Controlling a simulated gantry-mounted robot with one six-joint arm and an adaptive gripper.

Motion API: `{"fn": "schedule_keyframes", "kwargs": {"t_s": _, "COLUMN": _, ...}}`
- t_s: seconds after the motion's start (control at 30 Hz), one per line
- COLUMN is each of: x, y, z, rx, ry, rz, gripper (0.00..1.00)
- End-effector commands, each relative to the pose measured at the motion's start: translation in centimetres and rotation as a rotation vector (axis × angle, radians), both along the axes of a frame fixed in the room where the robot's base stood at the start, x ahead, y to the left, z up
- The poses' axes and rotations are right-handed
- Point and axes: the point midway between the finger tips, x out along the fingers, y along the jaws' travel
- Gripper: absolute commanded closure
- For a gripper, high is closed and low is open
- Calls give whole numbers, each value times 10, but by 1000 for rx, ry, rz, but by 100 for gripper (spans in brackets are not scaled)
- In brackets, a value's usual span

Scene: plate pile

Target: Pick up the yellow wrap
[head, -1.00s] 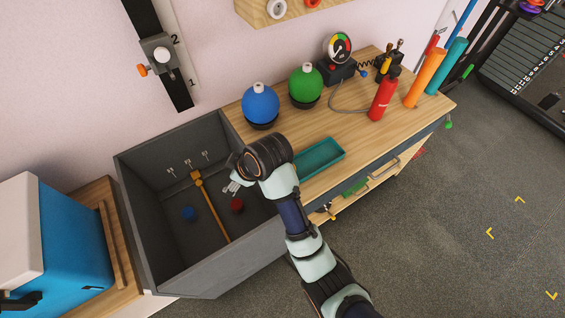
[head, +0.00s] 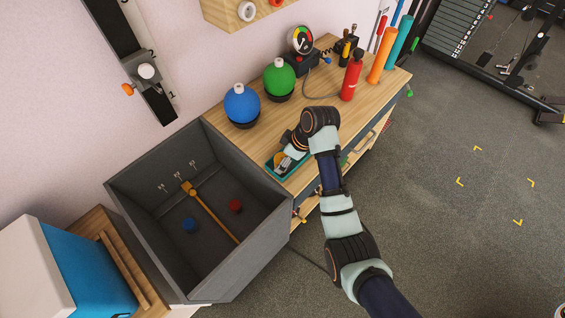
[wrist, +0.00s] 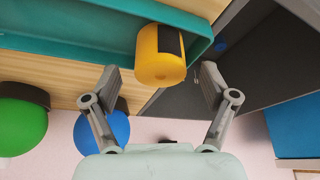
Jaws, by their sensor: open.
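The yellow wrap (wrist: 160,66) is a short yellow roll with a black patch, in the upper middle of the wrist view. It lies at the teal tray (wrist: 60,36), overlapping its edge in this view. In the head view my gripper (head: 284,164) is down at the teal tray (head: 272,174), and the wrap is a small yellow patch mostly hidden by it. In the wrist view my gripper (wrist: 161,84) is open, one finger on each side of the wrap's near end. Gaps show between the fingers and the wrap.
A grey bin (head: 150,230) stands left of the tray, holding an orange tool (head: 215,215), a blue piece (head: 189,225) and a red piece (head: 235,206). Blue (head: 241,104) and green (head: 279,77) round flasks and a red bottle (head: 352,76) stand behind on the bench.

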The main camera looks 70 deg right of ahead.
Motion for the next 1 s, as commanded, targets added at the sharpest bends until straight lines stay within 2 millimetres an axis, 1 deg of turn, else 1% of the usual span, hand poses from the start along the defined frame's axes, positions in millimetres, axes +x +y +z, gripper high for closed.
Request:
{"fn": "schedule_keyframes", "kwargs": {"t_s": 0.03, "x": 3, "y": 1, "z": -9, "rx": 1, "ry": 1, "rz": 0, "gripper": 15}}
{"fn": "schedule_keyframes", "kwargs": {"t_s": 0.1, "x": 6, "y": 1, "z": -15, "rx": 0, "ry": 0, "rz": 0, "gripper": 15}}
{"fn": "schedule_keyframes", "kwargs": {"t_s": 0.33, "x": 8, "y": 0, "z": -18, "rx": -2, "ry": -1, "rz": -1, "gripper": 15}}
{"fn": "schedule_keyframes", "kwargs": {"t_s": 0.37, "x": 8, "y": 0, "z": -18, "rx": -2, "ry": -1, "rz": -1, "gripper": 17}}
{"fn": "schedule_keyframes", "kwargs": {"t_s": 0.4, "x": 8, "y": 0, "z": -18, "rx": -2, "ry": -1, "rz": -1, "gripper": 24}}
{"fn": "schedule_keyframes", "kwargs": {"t_s": 0.47, "x": 8, "y": 0, "z": -17, "rx": -2, "ry": -1, "rz": -1, "gripper": 34}}
{"fn": "schedule_keyframes", "kwargs": {"t_s": 0.5, "x": 8, "y": 0, "z": -17, "rx": -2, "ry": -1, "rz": -1, "gripper": 40}}
{"fn": "schedule_keyframes", "kwargs": {"t_s": 0.73, "x": 8, "y": 0, "z": -17, "rx": -1, "ry": 0, "rz": 0, "gripper": 79}}
{"fn": "schedule_keyframes", "kwargs": {"t_s": 0.77, "x": 8, "y": 0, "z": -17, "rx": -1, "ry": -1, "rz": 0, "gripper": 80}}
{"fn": "schedule_keyframes", "kwargs": {"t_s": 1.0, "x": 8, "y": 0, "z": -15, "rx": -2, "ry": -1, "rz": -1, "gripper": 80}}
